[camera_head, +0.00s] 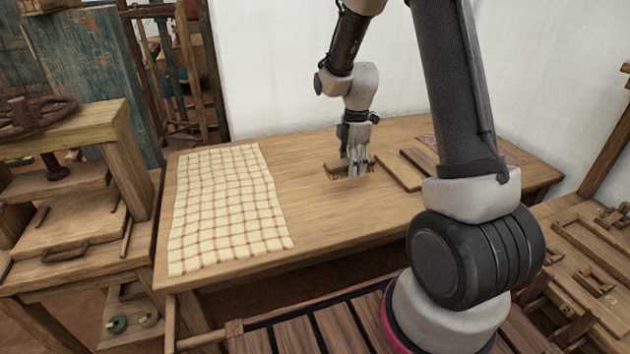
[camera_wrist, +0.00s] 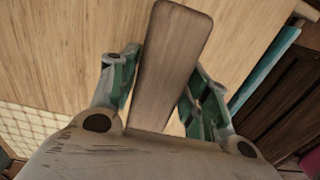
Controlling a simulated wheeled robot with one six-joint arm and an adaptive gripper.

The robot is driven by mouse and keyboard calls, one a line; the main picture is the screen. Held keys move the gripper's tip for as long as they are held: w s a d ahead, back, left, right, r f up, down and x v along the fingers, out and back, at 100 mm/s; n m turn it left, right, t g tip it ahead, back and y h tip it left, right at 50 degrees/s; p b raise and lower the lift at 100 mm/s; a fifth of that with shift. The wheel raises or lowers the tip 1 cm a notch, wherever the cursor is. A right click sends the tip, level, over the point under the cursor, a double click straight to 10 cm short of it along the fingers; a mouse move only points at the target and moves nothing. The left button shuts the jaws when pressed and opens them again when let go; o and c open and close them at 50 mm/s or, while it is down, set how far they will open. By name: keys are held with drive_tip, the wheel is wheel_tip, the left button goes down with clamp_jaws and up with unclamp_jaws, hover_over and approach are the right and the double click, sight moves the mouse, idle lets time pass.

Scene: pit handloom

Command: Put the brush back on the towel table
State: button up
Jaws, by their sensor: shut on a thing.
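The wooden brush (camera_head: 338,170), with bristles on its underside, is at the middle of the towel table (camera_head: 295,220), to the right of the towel. My gripper (camera_head: 357,165) points down and is shut on the brush. In the wrist view the brush (camera_wrist: 172,62) runs between the two green-padded fingers of the gripper (camera_wrist: 163,95). The brush is on or just above the table top; I cannot tell whether the bristles touch it. A checked cream towel (camera_head: 225,208) lies flat on the left of the table.
A flat wooden frame or board (camera_head: 405,168) lies on the table just right of the brush. A wooden press (camera_head: 75,190) stands to the left. A white wall (camera_head: 270,60) is behind. Bare table lies between towel and brush.

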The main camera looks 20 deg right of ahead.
sight(349, 192)
drive_tip(key=shift+f, duration=3.6)
drive_tip(key=o, duration=1.3)
drive_tip(key=shift+f, duration=0.15)
wheel_tip(349, 192, up, 12)
drive_tip(key=shift+r, duration=0.1)
drive_tip(key=s+r+m+t, duration=0.3)
drive_tip(key=s+r+m, duration=0.9)
drive_tip(key=s+r, duration=0.6)
drive_tip(key=s+m, duration=0.4)
drive_tip(key=s, duration=0.1)
drive_tip(key=s+m+t, duration=0.1)
drive_tip(key=s+m, duration=0.1)
drive_tip(key=s, duration=0.1)
drive_tip(key=shift+s+r, duration=0.25)
drive_tip(key=shift+r, duration=0.15)
